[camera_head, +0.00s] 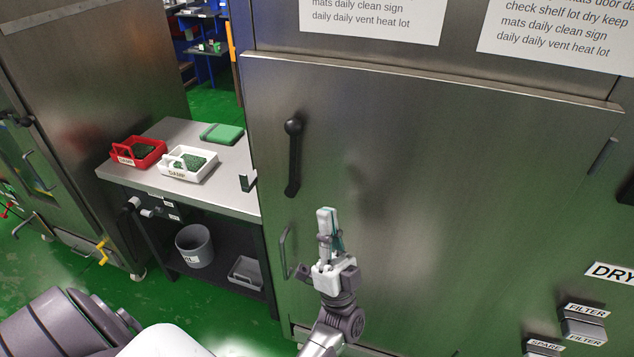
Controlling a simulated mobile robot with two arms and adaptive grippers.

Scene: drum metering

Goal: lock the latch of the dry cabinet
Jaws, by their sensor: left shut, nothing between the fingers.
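The dry cabinet (420,150) is a large brushed-steel cabinet with a partly cut-off "DRY" label (610,272) at the right. Its latch (294,158) looks to be the black lever on the left side of the door; it points almost straight down from a round pivot at its top. A steel pull handle (284,254) is lower down near the door's left edge. My left gripper (327,214) is shut and empty, pointing up in front of the door, below and right of the latch. It appears apart from latch and handle. My right gripper is out of view.
A steel side table (226,200) stands left of the cabinet, with a red basket (138,152), a white basket (187,164) and a green pad (222,133) on it. A grey bucket (194,246) and grey tray (246,273) sit below. Filter boxes (584,322) are at lower right.

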